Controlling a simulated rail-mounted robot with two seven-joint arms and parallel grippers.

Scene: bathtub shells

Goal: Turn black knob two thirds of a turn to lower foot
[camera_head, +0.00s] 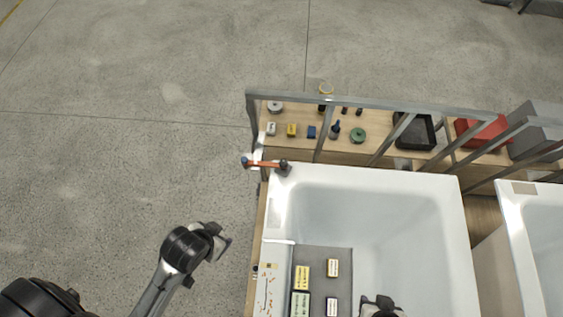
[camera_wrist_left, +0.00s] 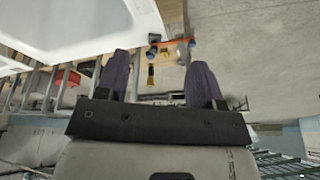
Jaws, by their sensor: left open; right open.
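I cannot tell for sure which dark part is the black knob, and no foot is clear. The bar also shows in the left wrist view (camera_wrist_left: 178,42), beyond the fingers. My left gripper (camera_head: 222,245) is over the floor left of the tub, apart from the bar. It is open and empty in the left wrist view (camera_wrist_left: 160,80). My right gripper (camera_head: 380,304) is over the tub at the bottom edge, partly cut off.
The white tub (camera_head: 450,230) has a grey tray (camera_head: 325,258) with labelled boxes at its near left. Floor at left is clear.

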